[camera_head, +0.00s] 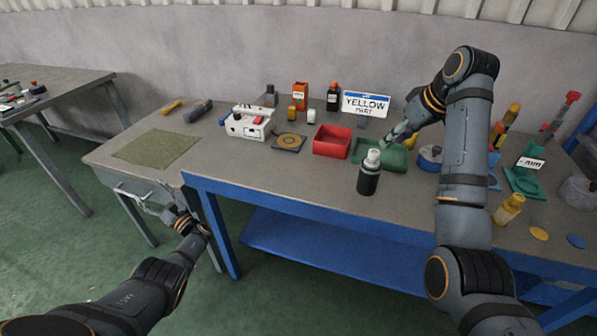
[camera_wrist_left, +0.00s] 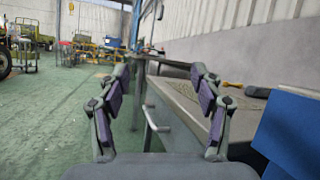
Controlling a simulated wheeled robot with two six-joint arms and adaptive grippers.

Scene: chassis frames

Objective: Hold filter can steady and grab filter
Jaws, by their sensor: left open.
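A dark can with a pale, white-grey top (camera_head: 369,180) stands upright near the front edge of the workbench, and I take it for the filter can. I cannot tell whether the pale top is the filter or a lid. My left gripper (camera_head: 150,197) is off the bench's front left side, low beside the grey drawer unit and far from the can. The left wrist view shows its two fingers (camera_wrist_left: 163,100) spread and empty. My right gripper (camera_head: 390,140) points down over the green tray (camera_head: 398,162), just behind and right of the can. Its fingers are too small to read.
A red bin (camera_head: 332,142) is left of the green tray. A white box (camera_head: 247,124), a small dark plate with a yellow disc (camera_head: 289,142) and a green mat (camera_head: 155,147) lie further left. A yellow bottle (camera_head: 508,210) stands at right. The bench front left of the can is clear.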

